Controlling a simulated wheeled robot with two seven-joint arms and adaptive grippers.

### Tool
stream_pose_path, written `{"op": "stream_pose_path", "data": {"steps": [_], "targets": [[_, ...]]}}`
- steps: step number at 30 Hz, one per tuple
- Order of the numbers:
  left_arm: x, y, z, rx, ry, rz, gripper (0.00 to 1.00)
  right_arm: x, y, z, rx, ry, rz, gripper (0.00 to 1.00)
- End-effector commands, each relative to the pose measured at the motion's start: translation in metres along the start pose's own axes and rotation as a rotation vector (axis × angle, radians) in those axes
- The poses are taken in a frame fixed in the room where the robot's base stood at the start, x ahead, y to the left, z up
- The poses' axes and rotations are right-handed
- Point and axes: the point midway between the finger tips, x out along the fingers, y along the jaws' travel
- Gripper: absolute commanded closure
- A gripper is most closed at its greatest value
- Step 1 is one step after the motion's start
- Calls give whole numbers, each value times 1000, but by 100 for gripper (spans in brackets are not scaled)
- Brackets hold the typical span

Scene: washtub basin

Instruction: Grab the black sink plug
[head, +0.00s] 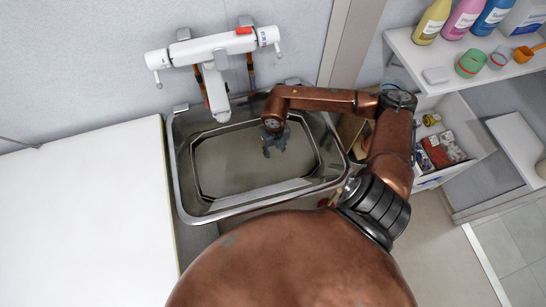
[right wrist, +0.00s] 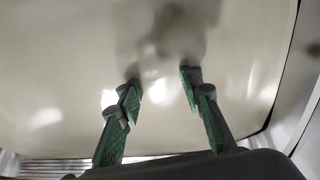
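I cannot make out the black sink plug in either view. The metal washtub basin (head: 186,207) stands below the wall tap, with a dull beige-grey floor. My right gripper (head: 275,148) reaches down into the basin, right of its middle and toward the back, and hides part of the floor there. In the right wrist view my right gripper (right wrist: 160,86) has its two green-padded fingers apart, with nothing between them. A blurred dark shadow lies on the pale basin floor beyond the fingertips. My left gripper is not in view.
A white tap (head: 218,95) overhangs the basin's back edge. A white counter (head: 85,215) lies to the left. At right, a shelf (head: 435,66) holds bottles and cups, above an open drawer (head: 460,175) with boxes. The basin's left part looks clear.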

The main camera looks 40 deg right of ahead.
Motion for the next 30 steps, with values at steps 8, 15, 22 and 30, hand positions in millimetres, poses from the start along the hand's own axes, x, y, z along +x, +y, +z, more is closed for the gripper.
{"op": "stream_pose_path", "data": {"steps": [8,15,22,30], "targets": [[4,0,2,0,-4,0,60,17,1,1,1,-1,2,66],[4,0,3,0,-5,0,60,17,1,1,1,-1,2,78],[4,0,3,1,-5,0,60,17,1,1,1,-1,2,94],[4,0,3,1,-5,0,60,16,1,1,1,-1,2,100]]}}
